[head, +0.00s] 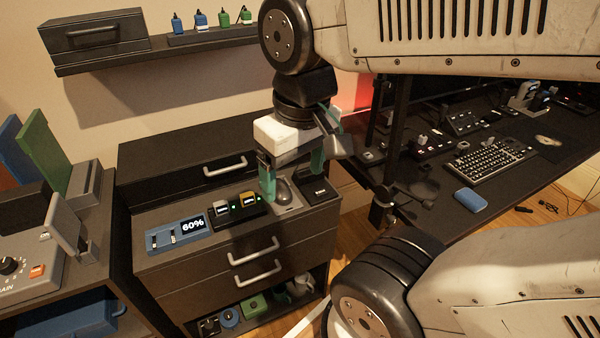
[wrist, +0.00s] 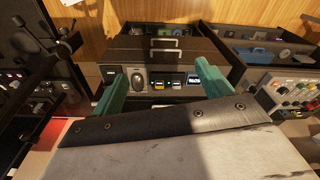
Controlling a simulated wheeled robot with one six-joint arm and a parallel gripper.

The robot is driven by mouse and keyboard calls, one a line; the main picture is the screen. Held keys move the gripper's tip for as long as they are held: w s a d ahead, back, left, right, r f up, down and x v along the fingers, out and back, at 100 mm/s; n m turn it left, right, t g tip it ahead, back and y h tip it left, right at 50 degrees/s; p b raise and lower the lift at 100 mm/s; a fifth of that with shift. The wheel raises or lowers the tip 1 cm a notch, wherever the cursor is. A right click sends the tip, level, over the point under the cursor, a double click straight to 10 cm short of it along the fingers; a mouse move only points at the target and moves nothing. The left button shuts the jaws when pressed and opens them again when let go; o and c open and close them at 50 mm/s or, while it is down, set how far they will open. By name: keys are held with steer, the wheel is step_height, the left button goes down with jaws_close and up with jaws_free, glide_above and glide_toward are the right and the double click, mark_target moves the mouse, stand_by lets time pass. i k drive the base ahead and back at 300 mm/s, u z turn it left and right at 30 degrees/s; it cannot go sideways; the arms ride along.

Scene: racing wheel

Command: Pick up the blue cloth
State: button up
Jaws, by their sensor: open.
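A small blue padded rectangle, which looks like the folded blue cloth (head: 470,199), lies on the dark desk at the right in the head view, in front of the keyboard. I cannot make it out in the wrist view. My gripper (head: 291,182) is open, with its two teal fingers pointing down over the right end of the black drawer cabinet, well to the left of the blue cloth. Nothing is held between the fingers. The gripper also shows in the wrist view (wrist: 162,76), where the cabinet lies beyond the fingers.
A grey computer mouse (head: 283,192) sits by my fingers on the cabinet (head: 160,258). A blue 60% display (head: 182,231) is further left. A keyboard (head: 489,160) lies behind the cloth. A dark desk post (head: 393,150) stands between gripper and cloth. A shelf (head: 150,58) is above.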

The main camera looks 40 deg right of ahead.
mark_target(467, 197)
steer(key=k, duration=0.5)
steer(key=z, duration=2.55)
steer(key=k, duration=0.7)
steer(key=u, duration=0.55)
steer(key=i, duration=0.5)
steer(key=z, duration=0.05)
